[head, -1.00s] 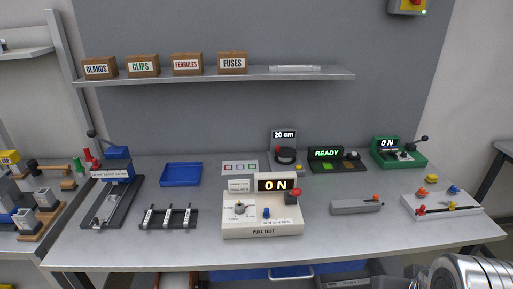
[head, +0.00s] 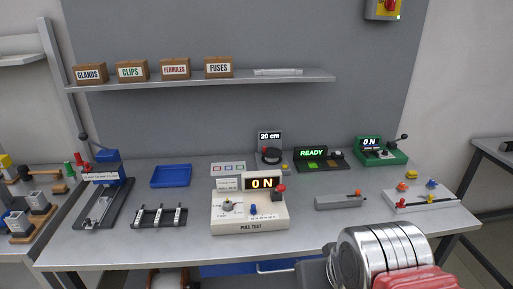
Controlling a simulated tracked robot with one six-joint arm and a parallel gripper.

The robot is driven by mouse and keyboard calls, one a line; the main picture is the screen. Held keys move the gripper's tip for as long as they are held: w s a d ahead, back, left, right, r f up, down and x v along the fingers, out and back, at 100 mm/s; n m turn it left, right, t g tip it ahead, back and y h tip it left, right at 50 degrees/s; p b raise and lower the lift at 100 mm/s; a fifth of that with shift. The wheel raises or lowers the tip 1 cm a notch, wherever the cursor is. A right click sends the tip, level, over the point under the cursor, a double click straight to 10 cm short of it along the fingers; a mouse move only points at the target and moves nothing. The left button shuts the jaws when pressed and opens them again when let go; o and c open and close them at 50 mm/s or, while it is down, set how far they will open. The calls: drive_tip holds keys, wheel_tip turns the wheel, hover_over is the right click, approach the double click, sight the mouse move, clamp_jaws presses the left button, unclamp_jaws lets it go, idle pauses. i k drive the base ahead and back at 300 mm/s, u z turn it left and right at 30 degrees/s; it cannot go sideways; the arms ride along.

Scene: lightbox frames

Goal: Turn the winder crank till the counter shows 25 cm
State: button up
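The winder (head: 270,157) stands at the back middle of the bench, a dark round drum on a grey base. Its counter (head: 270,136) reads 20 cm. The crank is too small to make out clearly at this distance. A metal and red part of my own arm (head: 385,255) fills the lower right of the head view, in front of the bench edge. My gripper is not in view.
The white PULL TEST box (head: 250,212) stands in front of the winder. A black READY unit (head: 321,159) and a green device (head: 381,150) stand to its right. A blue tray (head: 171,176) lies left. Bench space (head: 335,182) right of the PULL TEST box is partly clear.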

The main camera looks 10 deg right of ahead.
sight(271, 156)
drive_tip(key=z, duration=0.05)
drive_tip(key=i, duration=1)
drive_tip(key=u, duration=0.05)
